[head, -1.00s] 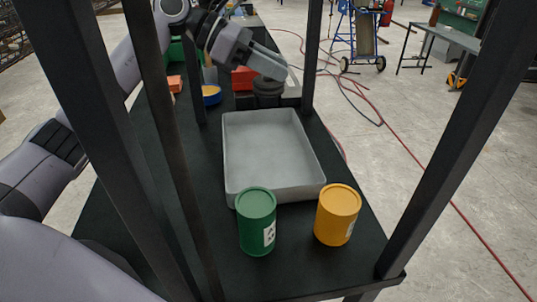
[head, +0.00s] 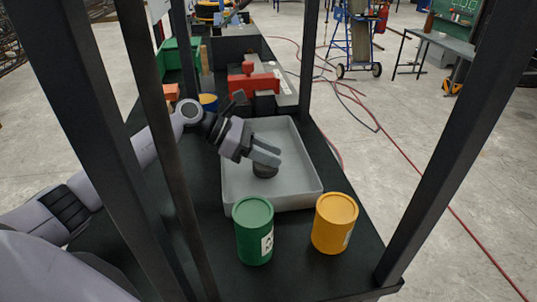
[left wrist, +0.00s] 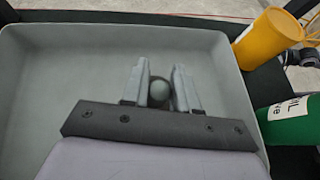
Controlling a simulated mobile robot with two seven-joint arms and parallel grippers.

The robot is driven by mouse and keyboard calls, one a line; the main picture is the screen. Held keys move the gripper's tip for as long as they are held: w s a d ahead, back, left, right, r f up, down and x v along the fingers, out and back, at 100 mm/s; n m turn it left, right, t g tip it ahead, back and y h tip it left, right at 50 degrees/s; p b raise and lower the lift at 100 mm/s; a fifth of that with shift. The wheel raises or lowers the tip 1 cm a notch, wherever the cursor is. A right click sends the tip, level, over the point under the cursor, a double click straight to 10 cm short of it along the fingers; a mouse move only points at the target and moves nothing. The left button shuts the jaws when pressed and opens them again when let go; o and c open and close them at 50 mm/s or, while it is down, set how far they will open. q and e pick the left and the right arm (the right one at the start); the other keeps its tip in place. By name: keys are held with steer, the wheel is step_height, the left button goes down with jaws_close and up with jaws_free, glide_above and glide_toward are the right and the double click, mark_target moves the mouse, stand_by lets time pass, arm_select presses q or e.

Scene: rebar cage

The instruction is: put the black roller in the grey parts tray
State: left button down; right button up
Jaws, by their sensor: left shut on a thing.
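The black roller (head: 264,170) is between the fingers of my left gripper (head: 266,155), low inside the grey parts tray (head: 293,197). The gripper is shut on its upper part, with the fingers slanting down to the right. In the left wrist view the roller's round end (left wrist: 158,86) shows between the two fingers (left wrist: 160,88), with the tray floor (left wrist: 70,70) around it. I cannot tell whether the roller touches the tray floor.
A green can (head: 253,230) and a yellow can (head: 334,223) stand at the tray's near side. A red vise (head: 254,80) is behind the tray. Dark upright posts (head: 440,150) frame the table. The rest of the tray floor is clear.

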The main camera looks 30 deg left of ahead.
arm_select(q)
steer(key=shift+f, duration=0.25)
steer(key=shift+f, duration=0.15)
steer(key=c, duration=0.9)
jaws_free()
steer(key=shift+o, duration=0.2)
